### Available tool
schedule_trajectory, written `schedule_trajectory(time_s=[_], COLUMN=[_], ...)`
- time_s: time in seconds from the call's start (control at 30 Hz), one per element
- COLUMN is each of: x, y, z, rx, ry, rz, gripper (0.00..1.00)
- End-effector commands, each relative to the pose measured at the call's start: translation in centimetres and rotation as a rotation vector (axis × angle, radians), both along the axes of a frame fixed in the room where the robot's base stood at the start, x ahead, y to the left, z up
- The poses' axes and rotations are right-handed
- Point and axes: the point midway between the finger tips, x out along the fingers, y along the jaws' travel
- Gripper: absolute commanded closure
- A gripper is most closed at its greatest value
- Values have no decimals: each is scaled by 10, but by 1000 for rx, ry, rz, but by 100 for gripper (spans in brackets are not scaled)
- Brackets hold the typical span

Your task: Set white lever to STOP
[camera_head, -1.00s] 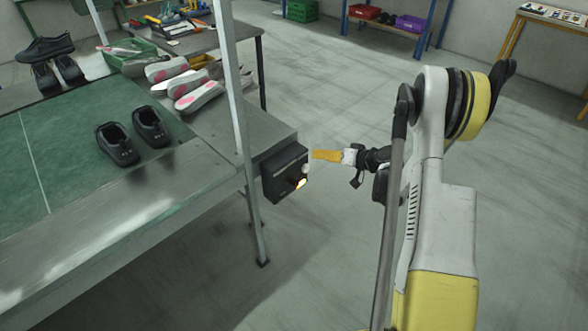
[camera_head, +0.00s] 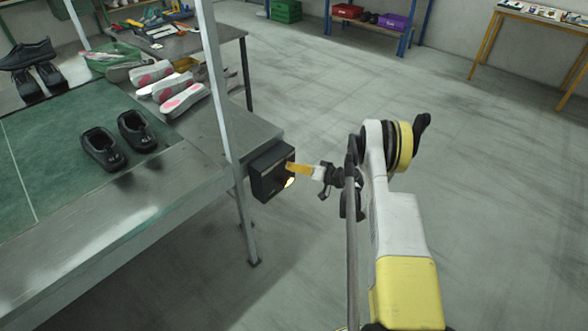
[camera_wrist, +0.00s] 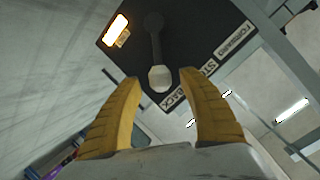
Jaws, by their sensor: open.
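The black control box (camera_head: 264,184) hangs at the conveyor's end, with a lit lamp on it. In the wrist view its face (camera_wrist: 190,30) carries the labels FORWARD, STOP (camera_wrist: 209,68) and BACK (camera_wrist: 175,99). The lever (camera_wrist: 160,78) has a dark arm and a white end; it points nearest to BACK. My gripper (camera_wrist: 159,84) is open, its yellow fingers either side of the lever's white end, with gaps showing; I cannot tell whether they reach its depth. In the head view my gripper (camera_head: 291,167) is at the box's face, and the lever is hidden.
The conveyor (camera_head: 60,190) with black shoes lies left of the box, with a metal post (camera_head: 222,95) beside it. White and pink soles (camera_head: 180,98) lie behind. A tool table (camera_head: 195,40) stands at the back.

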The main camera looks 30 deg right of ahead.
Motion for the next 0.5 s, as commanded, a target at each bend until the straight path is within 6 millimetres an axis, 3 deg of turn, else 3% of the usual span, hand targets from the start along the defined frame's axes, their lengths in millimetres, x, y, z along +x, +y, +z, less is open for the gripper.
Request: schedule_trajectory(time_s=[0.13, 0.43, 0.5], x=[10, 12, 12], y=[5, 5, 5], z=[-4, -3, -3], rx=[1, 1, 1], ry=[1, 0, 0], rz=[1, 0, 0], gripper=[51, 51, 71])
